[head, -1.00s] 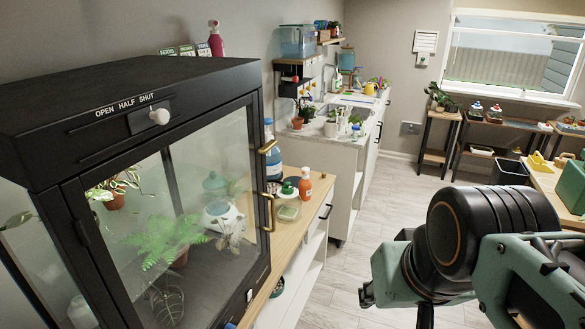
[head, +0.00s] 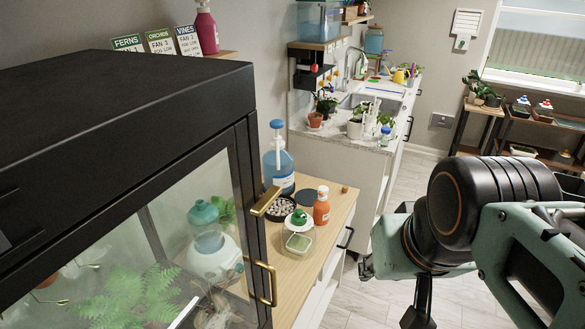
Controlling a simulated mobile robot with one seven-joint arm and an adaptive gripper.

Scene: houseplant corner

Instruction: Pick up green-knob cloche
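My arm crosses the right side of the head view, well apart from the knob. A dark part hangs below the arm to the bottom edge. My gripper's fingertips are not seen.
The black-framed cabinet (head: 130,100) with brass handles (head: 265,285) fills the left. A blue pump bottle (head: 278,165) and a dark round tray (head: 270,208) stand behind the knob. Blue-knobbed (head: 522,103) and red-knobbed (head: 544,107) pieces sit on the far right shelf. The floor (head: 350,295) beside the counter is clear.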

